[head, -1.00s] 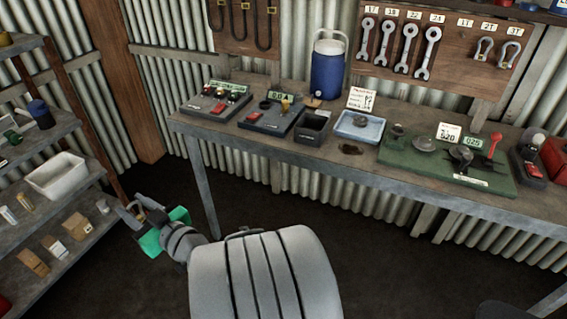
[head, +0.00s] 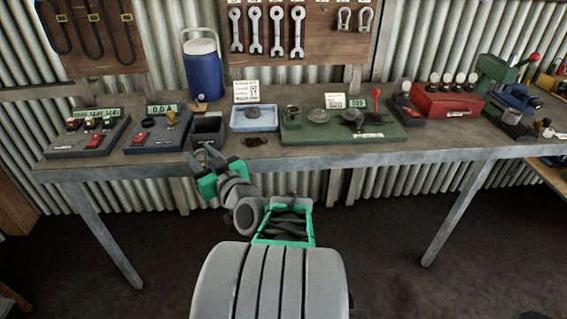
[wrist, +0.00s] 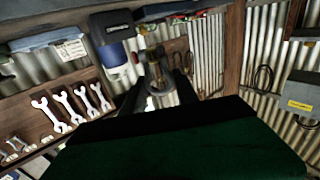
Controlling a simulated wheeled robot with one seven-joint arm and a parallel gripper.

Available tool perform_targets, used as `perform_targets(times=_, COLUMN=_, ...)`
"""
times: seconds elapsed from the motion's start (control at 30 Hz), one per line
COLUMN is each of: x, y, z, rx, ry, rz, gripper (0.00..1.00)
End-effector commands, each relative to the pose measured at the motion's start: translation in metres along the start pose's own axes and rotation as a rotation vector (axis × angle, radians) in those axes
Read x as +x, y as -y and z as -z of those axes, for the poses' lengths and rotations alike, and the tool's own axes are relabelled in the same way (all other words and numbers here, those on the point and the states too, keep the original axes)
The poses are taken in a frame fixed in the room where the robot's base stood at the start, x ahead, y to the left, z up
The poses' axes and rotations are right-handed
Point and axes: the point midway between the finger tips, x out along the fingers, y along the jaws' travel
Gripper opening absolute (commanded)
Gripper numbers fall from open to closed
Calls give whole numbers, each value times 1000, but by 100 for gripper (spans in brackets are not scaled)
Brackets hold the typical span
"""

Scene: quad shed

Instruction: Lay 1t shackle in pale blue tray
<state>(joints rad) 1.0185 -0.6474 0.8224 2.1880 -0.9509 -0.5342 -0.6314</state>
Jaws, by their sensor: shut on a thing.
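The pale blue tray (head: 254,128) stands on the workbench in the head view, with a small grey thing inside it. A white card stands behind it. My gripper (head: 205,160) is in front of the bench edge, left of the tray and apart from it. In the wrist view its dark fingers (wrist: 160,88) are shut on a shackle (wrist: 161,87), a grey loop with a brownish part above it. The shackle's size mark cannot be read, and it is hard to make out in the head view.
Left of the tray are a dark open bin (head: 208,128) and a grey unit with a green display (head: 157,136). A green board (head: 330,137) lies to its right. The blue cooler (head: 203,76) stands behind. Wrenches and two shackles (head: 343,20) hang on the wall board.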

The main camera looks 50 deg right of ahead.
Motion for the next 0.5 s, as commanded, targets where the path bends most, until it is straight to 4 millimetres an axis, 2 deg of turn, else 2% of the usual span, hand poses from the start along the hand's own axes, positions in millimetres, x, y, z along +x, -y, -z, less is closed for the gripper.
perform_targets(times=0.03, x=-2, y=-35, z=-7, rx=-8, ry=-3, rz=-60, gripper=0)
perform_targets(times=0.1, x=-10, y=-83, z=-2, rx=-9, ry=1, rz=-146, gripper=0)
perform_targets(times=0.17, x=-22, y=-125, z=3, rx=-9, ry=4, rz=-223, gripper=0)
perform_targets(times=0.2, x=-32, y=-151, z=7, rx=-9, ry=6, rz=-275, gripper=0)
perform_targets(times=0.3, x=-62, y=-210, z=20, rx=-4, ry=8, rz=-401, gripper=0)
perform_targets(times=0.4, x=-91, y=-252, z=32, rx=4, ry=9, rz=-501, gripper=0)
perform_targets(times=0.5, x=-114, y=-278, z=42, rx=12, ry=7, rz=-569, gripper=0)
